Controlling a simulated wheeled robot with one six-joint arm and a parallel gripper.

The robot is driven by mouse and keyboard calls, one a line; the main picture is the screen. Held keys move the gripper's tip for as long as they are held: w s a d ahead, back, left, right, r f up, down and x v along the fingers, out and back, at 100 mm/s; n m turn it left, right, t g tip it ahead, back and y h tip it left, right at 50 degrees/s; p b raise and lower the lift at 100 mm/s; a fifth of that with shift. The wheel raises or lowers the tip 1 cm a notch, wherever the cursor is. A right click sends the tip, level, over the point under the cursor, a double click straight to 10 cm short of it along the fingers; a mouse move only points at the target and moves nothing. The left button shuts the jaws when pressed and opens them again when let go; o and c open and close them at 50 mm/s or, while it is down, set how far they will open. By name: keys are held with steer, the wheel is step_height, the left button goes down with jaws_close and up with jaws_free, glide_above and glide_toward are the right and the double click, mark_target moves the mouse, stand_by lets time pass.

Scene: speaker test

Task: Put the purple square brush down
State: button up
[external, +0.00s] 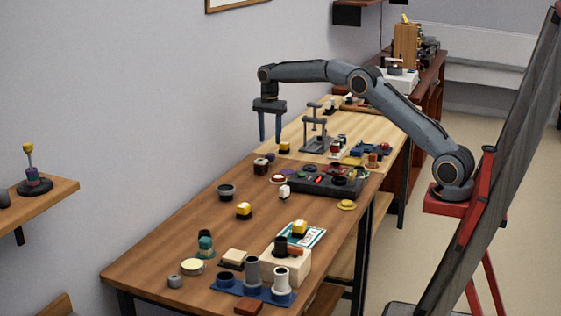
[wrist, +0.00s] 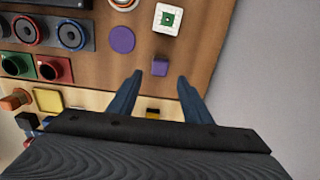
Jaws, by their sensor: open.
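The purple square brush (wrist: 160,66) shows in the wrist view as a small purple block on the brown wooden table, near the table's edge. It lies between the tips of my open gripper (wrist: 160,76) in that picture, with clear gaps on both sides. In the external view my gripper (external: 270,140) points straight down with its two blue fingers apart and empty, above the far part of the brown table (external: 180,240). A small bluish-purple piece (external: 270,156) just below the fingertips seems to be the brush; its details are too small to tell.
In the wrist view a purple disc (wrist: 122,39) and a white square piece (wrist: 168,18) stand close to the brush. A yellow-topped block (external: 284,147) is near the fingers. A dark panel (external: 325,180) lies to the right. The wall is close on the left.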

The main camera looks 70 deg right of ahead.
steer(key=shift+r, duration=1.45)
steer(key=shift+s, duration=0.1)
steer(key=s+a+n+g+p, duration=0.1)
steer(key=s+a+n, duration=0.3)
steer(key=s, duration=0.9)
steer(key=s+a+f+n+p, duration=0.15)
steer(key=s+n, duration=0.45)
steer(key=s, duration=0.6)
steer(key=s+a+n+g+p, duration=0.15)
steer(key=s+n, duration=0.35)
steer(key=s, duration=0.8)
steer(key=s+a+f+t+b, duration=0.3)
steer(key=s+a+f+b, duration=0.25)
steer(key=s+f, duration=0.3)
steer(key=a+r+n+t+p, duration=0.1)
steer(key=a+r+p, duration=0.2)
steer(key=r+p, duration=0.7)
steer(key=a+r+n+p, duration=0.2)
steer(key=a+r+p, duration=0.2)
steer(key=r+p, duration=0.7)
steer(key=p, duration=0.4)
steer(key=shift+t+p, duration=0.35)
